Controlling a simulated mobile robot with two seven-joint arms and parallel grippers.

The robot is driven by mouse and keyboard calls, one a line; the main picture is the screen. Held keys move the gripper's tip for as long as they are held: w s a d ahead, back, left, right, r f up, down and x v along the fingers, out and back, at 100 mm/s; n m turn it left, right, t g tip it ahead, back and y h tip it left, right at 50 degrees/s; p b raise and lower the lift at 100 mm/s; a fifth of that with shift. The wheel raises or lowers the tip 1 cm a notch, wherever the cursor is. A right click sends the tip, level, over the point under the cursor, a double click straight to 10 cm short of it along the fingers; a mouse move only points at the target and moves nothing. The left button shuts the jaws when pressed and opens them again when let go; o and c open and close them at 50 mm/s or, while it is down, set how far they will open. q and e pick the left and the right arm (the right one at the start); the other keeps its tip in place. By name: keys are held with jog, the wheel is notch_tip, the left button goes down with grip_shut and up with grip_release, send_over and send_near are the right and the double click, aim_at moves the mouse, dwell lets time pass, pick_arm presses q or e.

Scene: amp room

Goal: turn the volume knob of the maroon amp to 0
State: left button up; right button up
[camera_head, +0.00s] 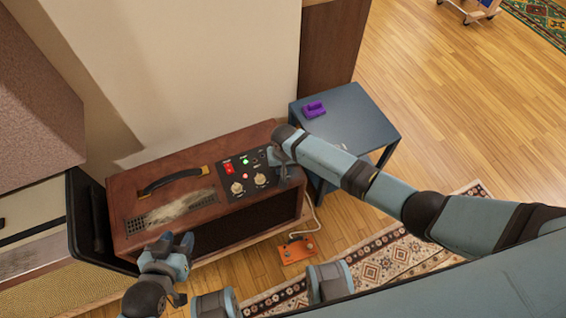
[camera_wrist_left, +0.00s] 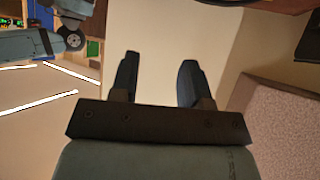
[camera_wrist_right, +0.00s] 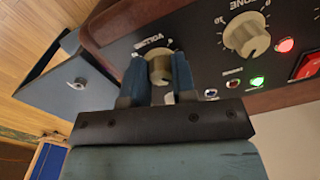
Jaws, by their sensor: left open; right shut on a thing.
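The maroon amp (camera_head: 125,190) stands against the wall in the head view, with a black strap handle and a dark control panel on top. In the right wrist view, the word VOLUME is printed beside a beige volume knob (camera_wrist_right: 159,68). My right gripper (camera_wrist_right: 158,78) is shut on this knob, one finger on each side. In the head view the right gripper (camera_head: 283,172) is at the panel's right end and hides the knob. The knob's pointer cannot be read. My left gripper (camera_head: 180,243) is open and empty in front of the amp's left end.
A tone knob (camera_wrist_right: 246,34), lit lamps and a red switch (camera_head: 229,167) are close to the right gripper. A blue-grey table (camera_head: 350,115) with a purple object (camera_head: 314,110) stands right of the amp. An orange pedal (camera_head: 298,250) lies on the floor in front.

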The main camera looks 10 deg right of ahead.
jog(key=n+p, duration=0.2)
jog(key=n, duration=0.1)
jog(key=shift+r+n, duration=0.15)
jog(key=shift+n, duration=0.25)
jog(key=shift+n+p, duration=0.55)
jog(key=shift+n, duration=0.35)
jog(key=n+p, duration=0.1)
jog(key=n, duration=0.2)
jog(key=shift+d+n, duration=0.1)
jog(key=shift+n, duration=0.3)
jog(key=n, duration=0.2)
jog(key=shift+n, duration=0.3)
jog(key=n, duration=0.3)
jog(key=shift+w+n+p, duration=0.1)
jog(key=shift+n+p, duration=0.2)
jog(key=shift+p, duration=0.05)
jog(key=n, duration=0.2)
jog(key=shift+n, duration=0.3)
pick_arm(q)
notch_tip(320, 180, up, 2)
jog(key=shift+s+a+r+n+g, duration=0.1)
jog(key=shift+s+a+n+g, duration=0.05)
jog(key=shift+n+g, duration=0.15)
pick_arm(e)
jog(key=shift+n, duration=0.6)
